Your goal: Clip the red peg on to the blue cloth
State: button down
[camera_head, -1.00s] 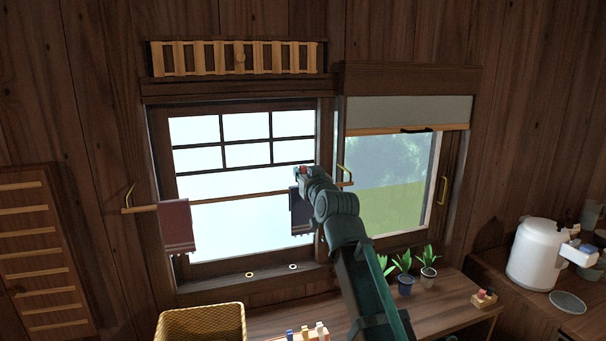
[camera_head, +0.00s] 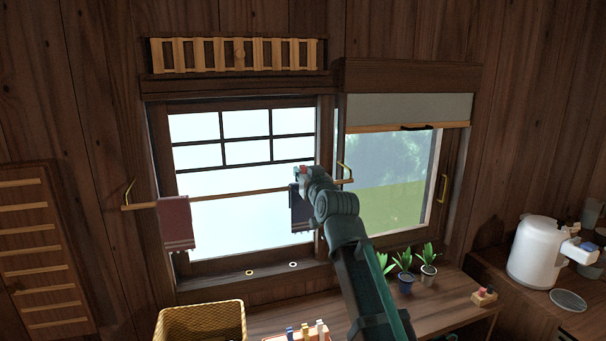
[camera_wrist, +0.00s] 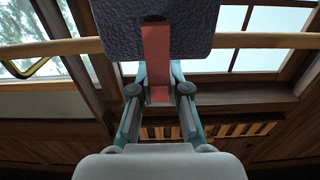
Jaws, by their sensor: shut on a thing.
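The dark blue cloth (camera_head: 301,212) hangs over the wooden rod in front of the window, near the rod's right end. My gripper (camera_head: 299,175) is at rod height by the cloth's upper part and partly covers it. In the wrist view, which looks inverted, my gripper (camera_wrist: 159,92) is shut on the red peg (camera_wrist: 157,62). The peg's far end overlaps the face of the blue cloth (camera_wrist: 192,25) beside the rod (camera_wrist: 250,40). I cannot tell whether the peg's jaws straddle the fabric or only lie in front of it.
A dark red cloth (camera_head: 176,222) hangs at the rod's left. Below are a wicker basket (camera_head: 200,309), several pegs (camera_head: 305,331) and potted plants (camera_head: 404,280) on the counter. A white canister (camera_head: 535,252) stands at right. The rod between the cloths is clear.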

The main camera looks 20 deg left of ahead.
jog(key=shift+f+b, duration=0.35)
jog(key=shift+f, duration=0.15)
dwell(0.4)
jog(key=c, duration=1.1)
grip_release()
jog(key=shift+o, duration=0.5)
jog(key=o, duration=0.4)
jog(key=shift+r, duration=0.2)
jog(key=shift+r+p, duration=1.1)
jog(key=shift+r, duration=1.75)
